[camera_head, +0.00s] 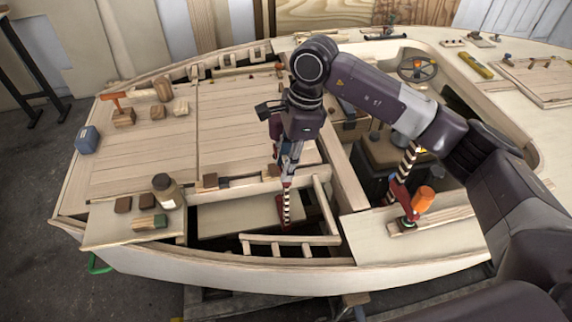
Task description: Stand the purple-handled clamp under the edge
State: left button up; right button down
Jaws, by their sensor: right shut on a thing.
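My right gripper (290,158) comes in from the right and points down over the open part of the hull. It is shut on a clamp (286,206) with a striped bar and red metal parts. The clamp hangs roughly upright, its lower end in the opening near the pale inner panel. I cannot make out its handle or the handle's colour, as the gripper covers that part. Whether its lower end touches anything is unclear. My left gripper is not in view.
An orange-handled clamp (422,199) with a striped bar stands on the right deck. A ladder-like wooden frame (290,240) borders the opening.

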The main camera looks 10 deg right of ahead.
jog(key=shift+w+b, duration=0.1)
jog(key=shift+b, duration=0.55)
dwell(0.8)
jog(key=shift+w, duration=0.15)
jog(key=shift+w+b, duration=0.4)
jog(key=shift+w, duration=0.45)
jog(key=shift+w+b, duration=0.35)
jog(key=shift+w, duration=0.6)
dwell(0.3)
